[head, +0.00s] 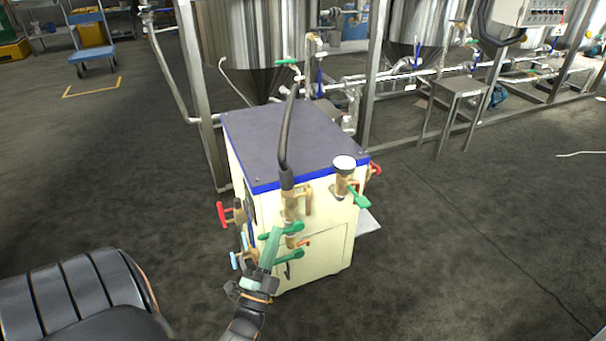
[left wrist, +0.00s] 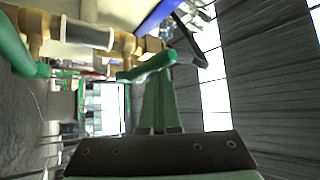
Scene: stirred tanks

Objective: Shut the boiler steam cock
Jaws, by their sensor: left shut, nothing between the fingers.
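The boiler (head: 305,240) is a cream cabinet with a dark top and blue trim. Several brass valves are on its near side. A green lever (head: 288,229) sits below the brass fitting with the black hose. Another green lever (head: 286,255) is lower, and a third (head: 359,199) is at the right. I cannot tell which is the steam cock. My left gripper (head: 272,238), with green fingers, is shut and empty beside the upper front lever. In the left wrist view its fingertips (left wrist: 160,85) are close to a green lever (left wrist: 146,66); contact is unclear. My right gripper is not in view.
Red handles (head: 222,213) and pale blue handles stick out at the boiler's left. A black hose (head: 286,135) rises over the top. Steel tanks (head: 250,40) and frame posts stand behind. A small metal table (head: 460,86) is at the right. The foreground floor at the right is clear.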

